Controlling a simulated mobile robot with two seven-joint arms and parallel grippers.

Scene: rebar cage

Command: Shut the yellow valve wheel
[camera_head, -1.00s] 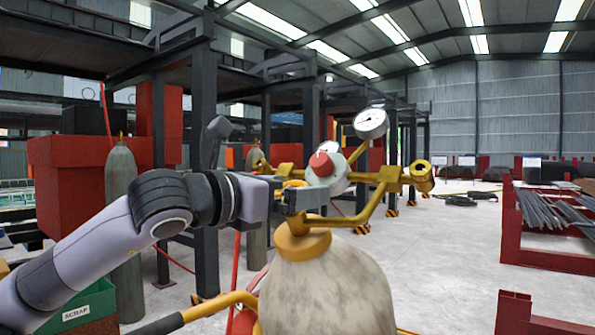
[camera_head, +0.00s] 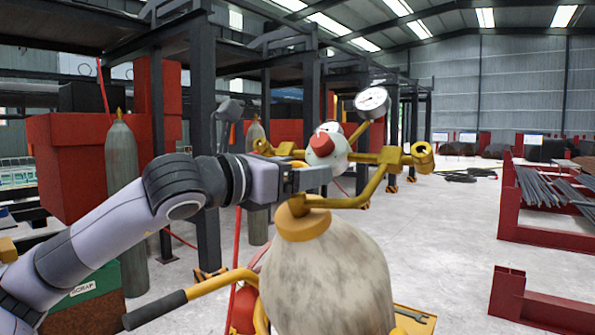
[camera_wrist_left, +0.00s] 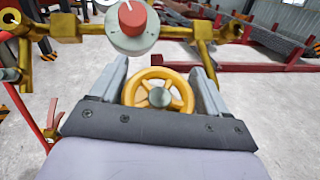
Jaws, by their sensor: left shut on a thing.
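The yellow valve wheel (camera_wrist_left: 160,75) sits on top of a large pale gas cylinder (camera_head: 325,275), whose collar (camera_head: 300,225) is yellow. In the left wrist view the spoked wheel lies between the two grey fingers of my left gripper (camera_wrist_left: 161,68). In the head view the left gripper (camera_head: 316,178) is at the valve above the cylinder and hides most of the wheel. It is shut on the wheel. My right gripper is not in view.
A regulator with a red knob (camera_head: 321,144), a pressure gauge (camera_head: 371,102) and yellow pipework (camera_head: 390,160) stand just beyond the wheel. A black-gripped trolley handle (camera_head: 155,310) is at lower left. Red racks with rebar (camera_head: 550,190) stand right; open floor lies between.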

